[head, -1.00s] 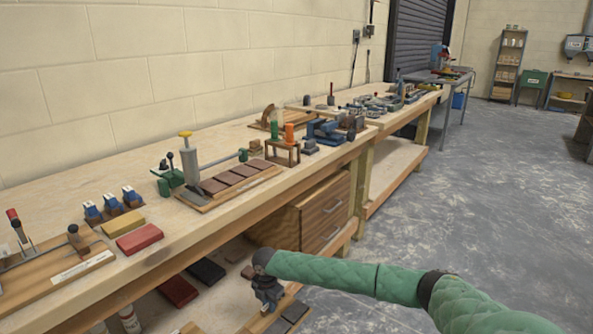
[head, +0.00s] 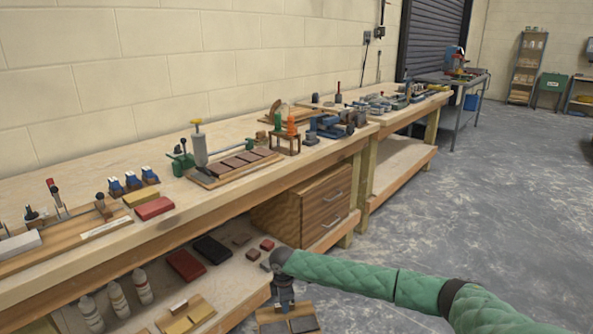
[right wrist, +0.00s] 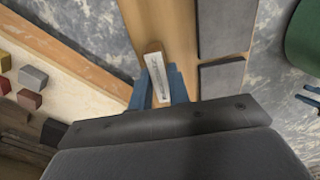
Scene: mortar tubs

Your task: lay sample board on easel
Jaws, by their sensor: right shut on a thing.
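My right gripper (head: 284,298) is shut on the sample board (head: 287,326), a wooden board with dark grey tiles, low in front of the bench in the head view. In the right wrist view, its blue fingers (right wrist: 163,90) close around a small upright wooden grip with a pale label, beside the wooden board (right wrist: 225,28) and its grey tiles (right wrist: 222,75). The floor shows on both sides of the board there. The board's lower end is cut off in the head view. I cannot make out an easel. My left gripper is out of view.
The workbench (head: 200,237) carries a brown-tiled board (head: 235,166), red and yellow blocks, and tools. Its lower shelf (head: 225,283) holds white bottles (head: 117,299), red and black slabs, and a yellow-tiled board (head: 187,318). A drawer unit (head: 310,208) stands under it. Floor at right is clear.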

